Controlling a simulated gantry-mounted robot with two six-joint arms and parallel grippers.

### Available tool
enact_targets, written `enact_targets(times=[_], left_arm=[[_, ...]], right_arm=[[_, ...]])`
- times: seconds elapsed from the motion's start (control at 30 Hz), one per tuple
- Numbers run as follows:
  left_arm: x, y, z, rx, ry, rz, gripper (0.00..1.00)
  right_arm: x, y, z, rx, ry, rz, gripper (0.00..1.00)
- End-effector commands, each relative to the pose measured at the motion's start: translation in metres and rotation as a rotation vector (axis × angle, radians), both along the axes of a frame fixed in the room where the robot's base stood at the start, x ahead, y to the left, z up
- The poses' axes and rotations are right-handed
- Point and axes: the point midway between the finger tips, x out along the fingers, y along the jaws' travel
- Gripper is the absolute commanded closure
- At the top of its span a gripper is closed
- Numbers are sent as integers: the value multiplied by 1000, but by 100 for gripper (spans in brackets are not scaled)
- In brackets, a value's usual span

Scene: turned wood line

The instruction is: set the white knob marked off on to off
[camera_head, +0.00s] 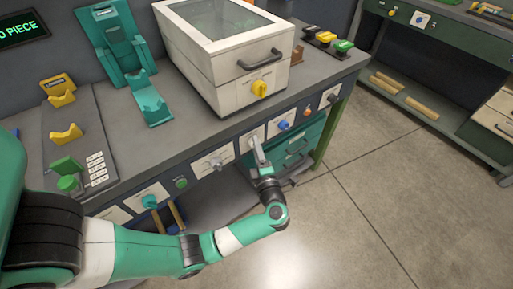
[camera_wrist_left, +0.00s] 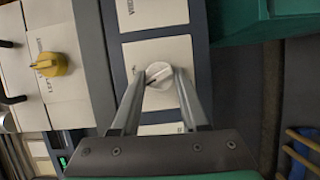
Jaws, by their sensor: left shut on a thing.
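A round white knob (camera_wrist_left: 159,77) sits on a white label plate (camera_wrist_left: 158,60) in the left wrist view. It has a small dark pointer mark towards its lower left. My left gripper (camera_wrist_left: 161,73) has one finger on each side of the knob and is shut on it. In the head view my left gripper (camera_head: 256,145) reaches the front panel of the bench, and its fingers cover the knob. The lettering on the plate is too small to read. My right gripper is not in view.
On the same panel are another pale knob (camera_head: 215,163) to the left and a blue knob (camera_head: 283,125) and orange knob (camera_head: 308,112) to the right. A white lidded box with a yellow knob (camera_head: 259,88) stands above.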

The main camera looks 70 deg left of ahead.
Motion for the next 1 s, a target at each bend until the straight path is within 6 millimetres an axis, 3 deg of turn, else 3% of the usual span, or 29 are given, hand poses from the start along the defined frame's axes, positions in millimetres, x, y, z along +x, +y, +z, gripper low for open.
enact_targets(times=[0.23,0.27,0.4,0.77,0.87,1.0], left_arm=[[0,0,0,0,-2,0,100],[0,0,0,0,-2,0,53],[0,0,0,0,-1,0,27],[0,-4,1,-1,1,-1,26],[-1,-18,3,-1,2,-4,26],[-5,-49,4,-1,3,-7,26]], right_arm=[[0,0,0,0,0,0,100],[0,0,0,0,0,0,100],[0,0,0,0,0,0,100],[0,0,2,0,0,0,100],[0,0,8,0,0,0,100],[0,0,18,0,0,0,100]])
